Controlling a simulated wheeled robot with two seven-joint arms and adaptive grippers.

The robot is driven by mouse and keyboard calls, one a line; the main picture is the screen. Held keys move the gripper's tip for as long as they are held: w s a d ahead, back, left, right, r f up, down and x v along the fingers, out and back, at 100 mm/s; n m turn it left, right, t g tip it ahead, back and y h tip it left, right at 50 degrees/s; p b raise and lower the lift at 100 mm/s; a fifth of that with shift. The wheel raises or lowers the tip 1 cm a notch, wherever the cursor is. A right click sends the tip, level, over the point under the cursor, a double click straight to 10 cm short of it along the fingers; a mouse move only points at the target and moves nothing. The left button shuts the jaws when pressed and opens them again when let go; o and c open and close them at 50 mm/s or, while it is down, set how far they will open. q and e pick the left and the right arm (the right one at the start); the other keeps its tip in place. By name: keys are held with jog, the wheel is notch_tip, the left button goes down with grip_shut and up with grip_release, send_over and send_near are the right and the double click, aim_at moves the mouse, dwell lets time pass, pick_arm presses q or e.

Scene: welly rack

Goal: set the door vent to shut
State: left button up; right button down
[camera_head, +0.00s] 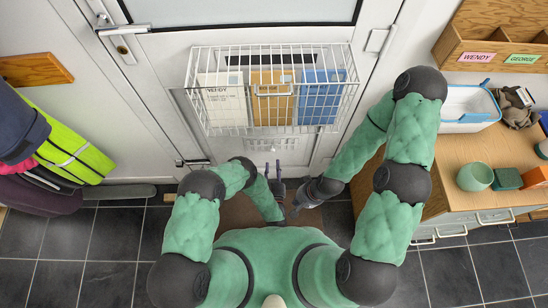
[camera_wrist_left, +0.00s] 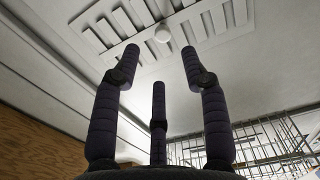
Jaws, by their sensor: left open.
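The door vent (camera_head: 287,143) is a white slatted plate low on the white door, partly hidden below the wire basket in the head view. My left gripper (camera_head: 272,166) is open and empty just in front of the vent.
A wire basket (camera_head: 350,94) with letters and packets hangs on the door just above the vent. A wooden cabinet (camera_head: 433,207) with bowls and boxes stands at the right. Coats (camera_head: 75,150) hang at the left. Dark floor tiles are clear at the lower left.

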pick_arm(q)
jog(key=shift+s, duration=2.3)
pick_arm(e)
jog(key=shift+s, duration=0.1)
